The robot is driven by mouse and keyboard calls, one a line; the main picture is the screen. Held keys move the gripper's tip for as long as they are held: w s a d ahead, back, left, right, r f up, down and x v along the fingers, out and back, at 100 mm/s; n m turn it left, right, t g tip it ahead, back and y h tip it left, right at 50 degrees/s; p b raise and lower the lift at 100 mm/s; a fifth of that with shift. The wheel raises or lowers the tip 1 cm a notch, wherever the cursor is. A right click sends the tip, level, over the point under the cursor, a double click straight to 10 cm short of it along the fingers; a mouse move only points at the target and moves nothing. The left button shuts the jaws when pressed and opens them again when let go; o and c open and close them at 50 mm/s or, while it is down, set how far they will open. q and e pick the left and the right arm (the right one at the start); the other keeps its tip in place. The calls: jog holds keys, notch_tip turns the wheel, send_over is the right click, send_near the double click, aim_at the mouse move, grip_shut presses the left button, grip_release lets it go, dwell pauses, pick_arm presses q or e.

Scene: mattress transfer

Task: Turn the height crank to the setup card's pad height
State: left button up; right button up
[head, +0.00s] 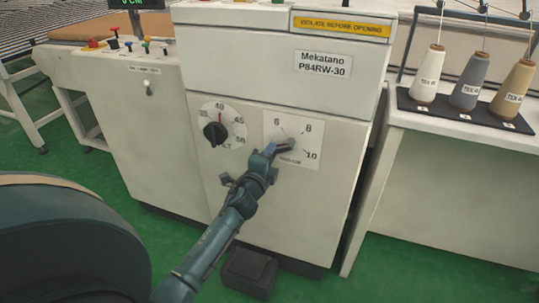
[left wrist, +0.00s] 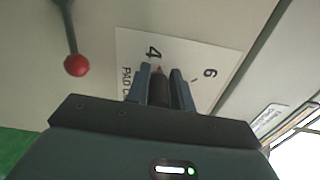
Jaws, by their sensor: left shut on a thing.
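The pad height dial plate (head: 310,135) is a white square on the front of the machine, with 6, 8 and 10 readable in the head view. In the left wrist view the plate (left wrist: 128,42) shows 4 and 6 at an angle. My left gripper (head: 284,148) is at the middle of this plate. In the left wrist view its fingers (left wrist: 160,88) are shut on the dark crank handle (left wrist: 158,92). A small red mark shows just beyond the handle, near the 4. Most of the crank is hidden by the gripper. I cannot make out a setup card.
A tilt dial (head: 216,130) with a black knob sits left of the plate. A red-balled lever (left wrist: 76,65) shows in the left wrist view. Thread cones (head: 467,82) stand on the right table. A dark box (head: 249,273) lies on the green floor below.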

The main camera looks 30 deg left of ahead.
pick_arm(q)
jog(key=shift+d+f, duration=0.3)
jog(key=shift+f, duration=0.1)
grip_shut()
jog(key=o, duration=0.7)
grip_release()
jog(key=shift+c, duration=0.2)
jog(key=shift+o, duration=1.1)
jog(key=shift+r, duration=0.2)
jog(key=v, duration=1.3)
jog(key=shift+p, duration=0.4)
jog(key=shift+a, duration=0.1)
